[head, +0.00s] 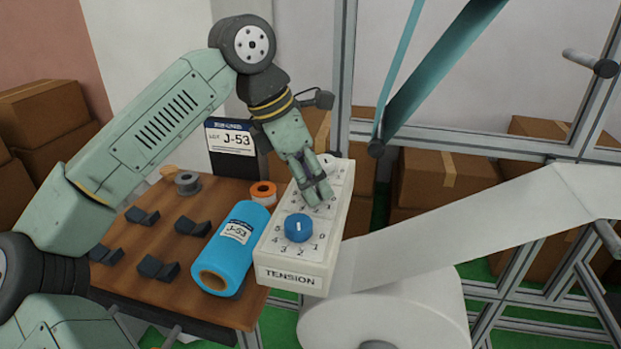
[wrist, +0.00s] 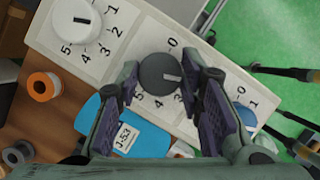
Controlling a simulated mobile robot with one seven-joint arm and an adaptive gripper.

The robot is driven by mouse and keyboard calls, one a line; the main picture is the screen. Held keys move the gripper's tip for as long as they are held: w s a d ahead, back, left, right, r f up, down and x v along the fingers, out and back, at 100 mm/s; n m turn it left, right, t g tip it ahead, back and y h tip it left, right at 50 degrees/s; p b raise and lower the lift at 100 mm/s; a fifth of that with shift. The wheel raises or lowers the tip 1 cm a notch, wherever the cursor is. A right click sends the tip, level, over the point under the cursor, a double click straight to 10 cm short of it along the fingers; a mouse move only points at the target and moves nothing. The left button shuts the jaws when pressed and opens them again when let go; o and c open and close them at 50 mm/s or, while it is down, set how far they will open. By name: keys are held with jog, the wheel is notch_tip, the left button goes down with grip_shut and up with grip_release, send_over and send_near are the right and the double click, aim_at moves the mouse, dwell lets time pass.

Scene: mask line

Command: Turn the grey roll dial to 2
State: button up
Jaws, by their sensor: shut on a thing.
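The tension box (head: 293,257) is a pale panel with three dials in a row. The grey roll dial (wrist: 158,74) is the middle one; my gripper (head: 318,197) hides it in the head view. In the wrist view, my gripper (wrist: 162,88) has a finger on either side of the dial and is shut on it. The dial's white mark points right and slightly down, at the right finger. That finger hides the numbers there; 0, 3, 4 and 5 show around the dial, so I cannot read the setting for certain.
A blue dial (head: 299,228) sits nearer and a white dial (wrist: 77,19) farther along the box. A blue roll (head: 232,262) and an orange roll (head: 263,193) are on the brown table (head: 185,253) to the left. A white web roll (head: 385,312) is to the right.

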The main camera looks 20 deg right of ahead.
jog(key=o, duration=1.1)
jog(key=shift+o, duration=0.2)
jog(key=v, duration=1.2)
